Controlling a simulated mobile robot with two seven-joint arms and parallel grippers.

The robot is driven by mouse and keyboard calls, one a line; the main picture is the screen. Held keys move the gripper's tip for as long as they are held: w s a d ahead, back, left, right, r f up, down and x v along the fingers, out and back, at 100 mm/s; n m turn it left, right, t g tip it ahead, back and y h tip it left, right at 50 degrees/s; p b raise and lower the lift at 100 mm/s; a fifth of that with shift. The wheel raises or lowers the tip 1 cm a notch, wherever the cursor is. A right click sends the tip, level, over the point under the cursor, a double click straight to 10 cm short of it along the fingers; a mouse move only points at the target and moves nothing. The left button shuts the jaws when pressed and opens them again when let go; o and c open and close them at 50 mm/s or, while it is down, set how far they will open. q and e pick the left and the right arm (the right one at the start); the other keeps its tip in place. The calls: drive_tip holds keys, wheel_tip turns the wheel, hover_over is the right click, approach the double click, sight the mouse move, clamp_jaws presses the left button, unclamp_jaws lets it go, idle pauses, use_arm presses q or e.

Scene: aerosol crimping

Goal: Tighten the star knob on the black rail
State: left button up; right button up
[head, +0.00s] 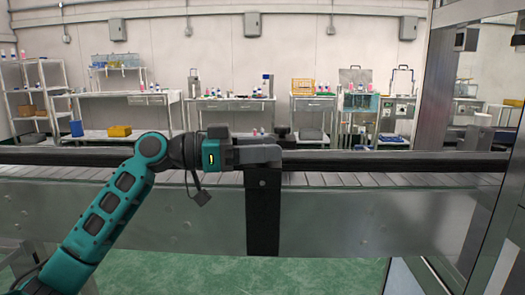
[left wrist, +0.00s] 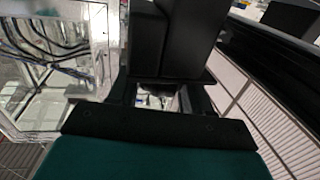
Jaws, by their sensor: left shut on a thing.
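The black rail (head: 400,161) runs across the whole head view, along the near side of a conveyor. A black bracket (head: 263,215) hangs down from it near the middle. My left gripper (head: 268,154) reaches in from the left at rail height, right above this bracket. Its grey fingers are shut at the bracket's top, on the star knob, which they hide. In the left wrist view the dark gripper parts (left wrist: 175,45) fill the middle and the knob cannot be made out. The black rail (left wrist: 270,50) slants past on the right there. My right gripper is not in view.
The slatted conveyor (head: 350,179) with its grey side panel (head: 370,220) spans the front. A metal frame post (head: 435,90) stands at the right. Benches with bottles and bins (head: 235,105) stand far back along the wall. The space above the rail is clear.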

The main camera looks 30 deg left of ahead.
use_arm(q)
drive_tip(key=shift+r, duration=0.1)
drive_tip(key=o, duration=0.9)
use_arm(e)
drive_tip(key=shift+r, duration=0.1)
use_arm(q)
drive_tip(key=shift+o, duration=0.2)
drive_tip(key=shift+s+a, duration=0.4)
drive_tip(key=shift+a, duration=0.05)
drive_tip(key=v, duration=1.1)
drive_tip(key=shift+s+a+b, duration=0.25)
drive_tip(key=shift+s+b, duration=0.05)
drive_tip(key=shift+b, duration=0.1)
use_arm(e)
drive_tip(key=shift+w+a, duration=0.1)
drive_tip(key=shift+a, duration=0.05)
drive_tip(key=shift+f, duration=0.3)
